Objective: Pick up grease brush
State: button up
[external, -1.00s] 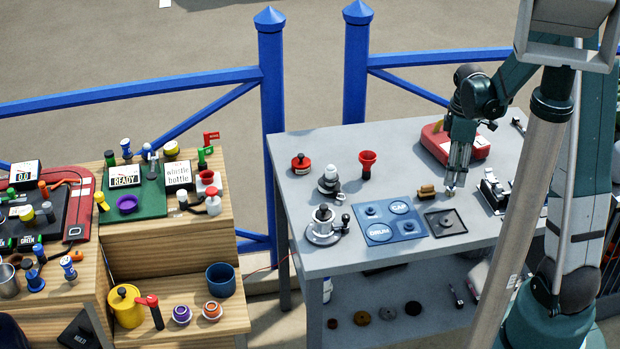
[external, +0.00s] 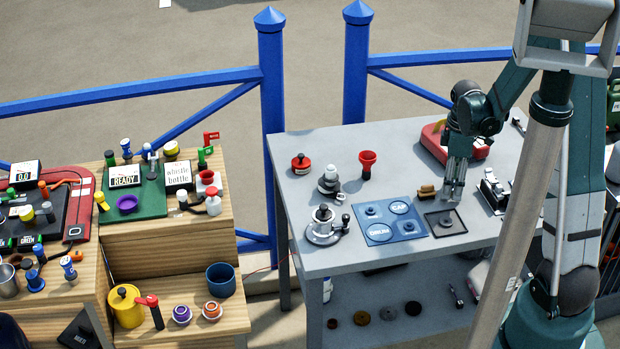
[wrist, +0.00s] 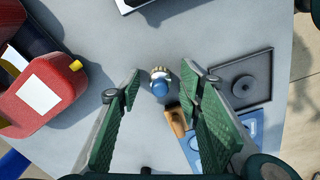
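A small upright piece with a round blue top and a pale, bristle-like ring (wrist: 160,84), which looks like the grease brush, stands on the grey table in the wrist view. My gripper (wrist: 164,88) is open, with one green finger on each side of it and visible gaps between. In the external view my gripper (external: 453,196) points down near the tabletop and hides this piece. A brown wooden block-like item (external: 426,191) lies just left of my gripper. It also shows in the wrist view (wrist: 176,121), close to the blue-topped piece.
A dark square tray with a disc (external: 445,223) and a blue marked mat (external: 378,234) lie close in front. A red box-like can (external: 432,139) stands behind my gripper. A metal device (external: 495,190) stands to its right. A red funnel-shaped cup (external: 367,163) stands farther left.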

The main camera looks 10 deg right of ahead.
jog(key=shift+c, duration=0.2)
jog(key=c, duration=0.9)
jog(key=shift+r, duration=0.15)
jog(key=shift+r+p, duration=0.6)
jog(key=shift+r, duration=4.25)
